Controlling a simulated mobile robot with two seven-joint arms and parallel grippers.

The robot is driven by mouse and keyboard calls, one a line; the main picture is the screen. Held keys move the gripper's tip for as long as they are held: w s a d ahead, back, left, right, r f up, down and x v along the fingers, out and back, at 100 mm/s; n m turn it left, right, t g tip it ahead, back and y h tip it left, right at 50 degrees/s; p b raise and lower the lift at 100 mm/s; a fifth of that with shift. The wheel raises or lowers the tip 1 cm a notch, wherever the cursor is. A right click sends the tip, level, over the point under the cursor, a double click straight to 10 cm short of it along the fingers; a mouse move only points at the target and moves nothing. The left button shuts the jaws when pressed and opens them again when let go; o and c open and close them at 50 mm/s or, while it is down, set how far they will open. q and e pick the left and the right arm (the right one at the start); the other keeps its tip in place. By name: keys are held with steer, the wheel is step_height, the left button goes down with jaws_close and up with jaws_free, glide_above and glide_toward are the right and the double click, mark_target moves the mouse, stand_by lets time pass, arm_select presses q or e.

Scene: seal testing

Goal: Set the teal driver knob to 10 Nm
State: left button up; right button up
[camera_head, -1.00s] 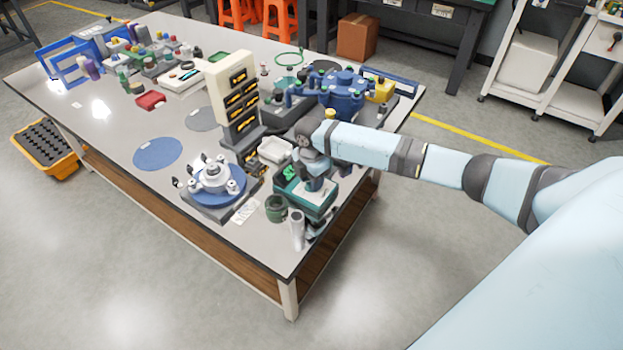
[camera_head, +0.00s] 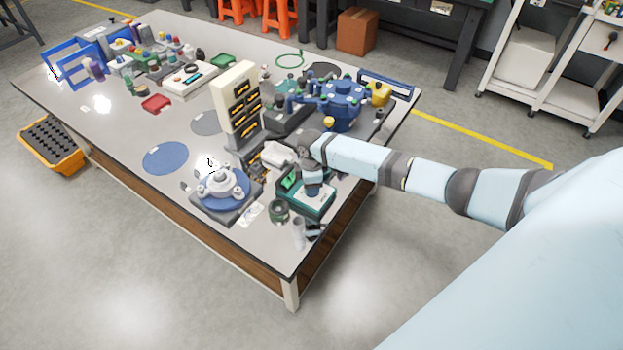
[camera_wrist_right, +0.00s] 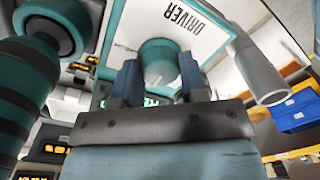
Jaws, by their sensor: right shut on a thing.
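The teal driver knob (camera_wrist_right: 158,60) shows in the right wrist view, on a white panel (camera_wrist_right: 205,48) lettered DRIVER. My right gripper (camera_wrist_right: 155,70) is shut on the knob, with one dark finger on each side. Green lit characters show partly behind the fingers in the wrist view; I cannot read the setting. My left gripper is in neither view.
A green cylinder (camera_head: 279,211) and a pale tube (camera_head: 298,233) stand close beside the driver unit. A round flanged part (camera_head: 221,188) stands to the left.

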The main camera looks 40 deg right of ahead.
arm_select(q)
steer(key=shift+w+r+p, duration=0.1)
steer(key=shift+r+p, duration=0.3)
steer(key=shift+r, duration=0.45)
arm_select(e)
steer(key=shift+m, duration=0.6)
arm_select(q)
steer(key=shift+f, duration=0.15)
arm_select(e)
steer(key=o, duration=0.9)
steer(key=shift+r, duration=0.1)
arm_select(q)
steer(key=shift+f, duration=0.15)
arm_select(e)
steer(key=r, duration=1.3)
steer(key=shift+w+d+r, duration=0.2)
steer(key=shift+w+r, duration=0.05)
steer(key=shift+r, duration=0.1)
